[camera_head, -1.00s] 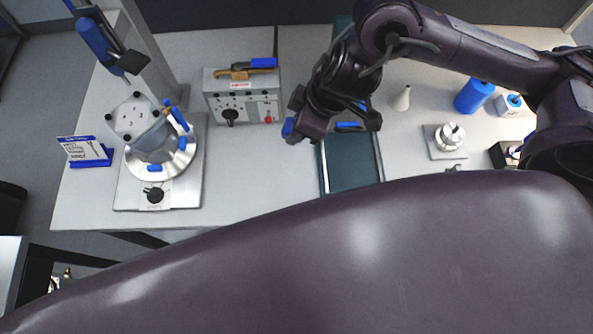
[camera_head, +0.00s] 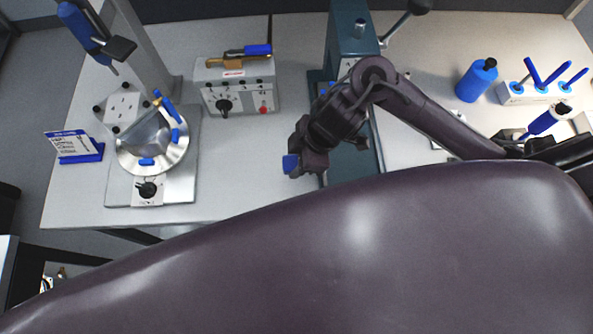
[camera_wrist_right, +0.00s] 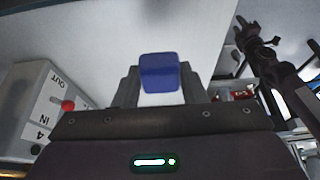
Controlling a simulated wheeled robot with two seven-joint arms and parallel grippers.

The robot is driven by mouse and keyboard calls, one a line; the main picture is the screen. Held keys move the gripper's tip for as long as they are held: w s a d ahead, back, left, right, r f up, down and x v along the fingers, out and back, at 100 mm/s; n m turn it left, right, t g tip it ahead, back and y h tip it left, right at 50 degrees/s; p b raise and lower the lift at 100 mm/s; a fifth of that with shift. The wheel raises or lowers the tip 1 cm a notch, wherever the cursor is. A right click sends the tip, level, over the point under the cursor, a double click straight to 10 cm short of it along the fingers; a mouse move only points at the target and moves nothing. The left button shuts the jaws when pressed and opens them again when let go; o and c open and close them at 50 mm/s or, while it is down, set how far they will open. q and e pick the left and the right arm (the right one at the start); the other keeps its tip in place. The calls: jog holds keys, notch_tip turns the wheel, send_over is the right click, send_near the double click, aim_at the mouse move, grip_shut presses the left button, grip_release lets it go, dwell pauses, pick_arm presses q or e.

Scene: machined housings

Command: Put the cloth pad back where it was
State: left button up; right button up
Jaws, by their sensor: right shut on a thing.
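My right gripper (camera_head: 300,160) is over the front middle of the bench, between the grey control box and the green machine bed. It is shut on a small blue block-like piece (camera_head: 290,163), which I take to be the cloth pad. In the right wrist view the blue piece (camera_wrist_right: 159,73) sits between the fingers (camera_wrist_right: 160,88), with a pale part below it. The hand hides much of the piece in the head view. I cannot tell whether the piece touches anything below. My left gripper is not in view.
The control box (camera_head: 237,91) has a brass-and-blue tool on top. A round metal fixture (camera_head: 176,151) with blue pieces is at left, beside a small sign (camera_head: 76,146). The green machine (camera_head: 351,160) lies partly under my arm. A blue bottle (camera_head: 476,80) stands at right.

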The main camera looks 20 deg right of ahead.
jog(key=shift+f, duration=0.8)
jog(key=shift+f+b, duration=0.45)
jog(key=shift+f, duration=1.5)
jog(key=shift+f, duration=0.15)
jog(key=o, duration=0.9)
jog(key=shift+o, duration=0.2)
